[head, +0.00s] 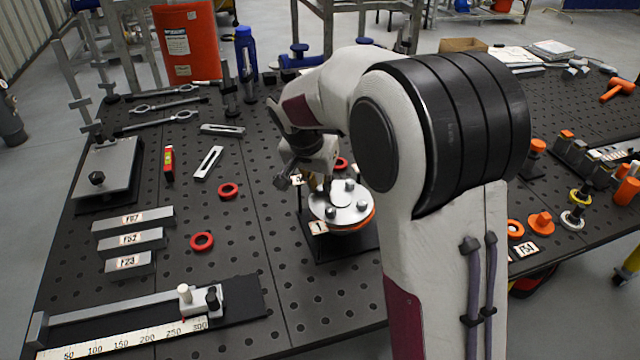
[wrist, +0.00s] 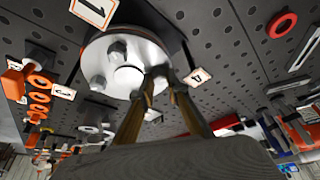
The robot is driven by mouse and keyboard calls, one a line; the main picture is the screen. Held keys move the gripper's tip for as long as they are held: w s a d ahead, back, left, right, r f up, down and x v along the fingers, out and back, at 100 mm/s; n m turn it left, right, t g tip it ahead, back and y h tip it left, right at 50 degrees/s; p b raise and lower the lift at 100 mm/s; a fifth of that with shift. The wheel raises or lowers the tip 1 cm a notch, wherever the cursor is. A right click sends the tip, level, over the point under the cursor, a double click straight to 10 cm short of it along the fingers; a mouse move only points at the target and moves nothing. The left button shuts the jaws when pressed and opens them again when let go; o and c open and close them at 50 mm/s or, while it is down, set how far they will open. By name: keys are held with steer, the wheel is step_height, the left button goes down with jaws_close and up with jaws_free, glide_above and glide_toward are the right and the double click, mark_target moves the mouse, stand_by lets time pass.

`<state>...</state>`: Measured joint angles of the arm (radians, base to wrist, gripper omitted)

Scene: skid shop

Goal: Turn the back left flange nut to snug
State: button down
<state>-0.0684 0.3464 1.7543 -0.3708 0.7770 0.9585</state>
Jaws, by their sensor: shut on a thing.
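A round silver flange (head: 345,203) with hex nuts on top stands on a dark plate, with an orange ring beneath it. My gripper (head: 324,190) reaches down to the flange's back left from behind my arm. Its fingertips (wrist: 162,77) are shut around the back left nut, which they mostly hide. Other nuts stand clear of the fingers: the front left nut (head: 334,214), the front right nut (head: 362,206) and the back right nut (head: 350,185). The wrist view shows the flange face (wrist: 140,47) and a nearby nut (wrist: 117,50).
Number tag 1 (head: 318,228) and tag 4 (wrist: 197,77) sit beside the flange. Red rings (head: 202,241), labelled grey blocks (head: 130,240) and a ruler fixture (head: 120,310) lie to the left. My arm hides much of the bench on the right.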

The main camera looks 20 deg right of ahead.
steer(key=shift+w+a+r+m+g+h, duration=0.1)
steer(key=shift+m+g+h, duration=0.15)
steer(key=shift+m, duration=0.65)
steer(key=shift+w+a+r+m+g+h, duration=0.15)
steer(key=shift+m+h, duration=0.1)
steer(key=shift+m, duration=0.65)
steer(key=shift+d, duration=0.15)
steer(key=c, duration=2)
jaws_free()
steer(key=shift+s+f, duration=0.1)
steer(key=shift+o, duration=0.2)
steer(key=shift+s+f, duration=0.1)
steer(key=shift+s+d+n+t+y, duration=0.1)
steer(key=shift+n+t+y, duration=0.35)
steer(key=shift+n, duration=1.25)
steer(key=shift+n+t+y, duration=0.25)
steer(key=shift+n+y, duration=0.1)
steer(key=shift+n, duration=0.55)
steer(key=shift+d+n+y, duration=0.1)
steer(key=shift+n+y, duration=0.2)
steer(key=shift+n, duration=0.6)
steer(key=shift+d+n+t+y, duration=0.15)
steer(key=shift+n+y, duration=0.3)
steer(key=shift+n, duration=0.75)
steer(key=shift+d+n+t+y, duration=0.15)
steer(key=shift+n+y, duration=0.3)
steer(key=shift+n, duration=0.75)
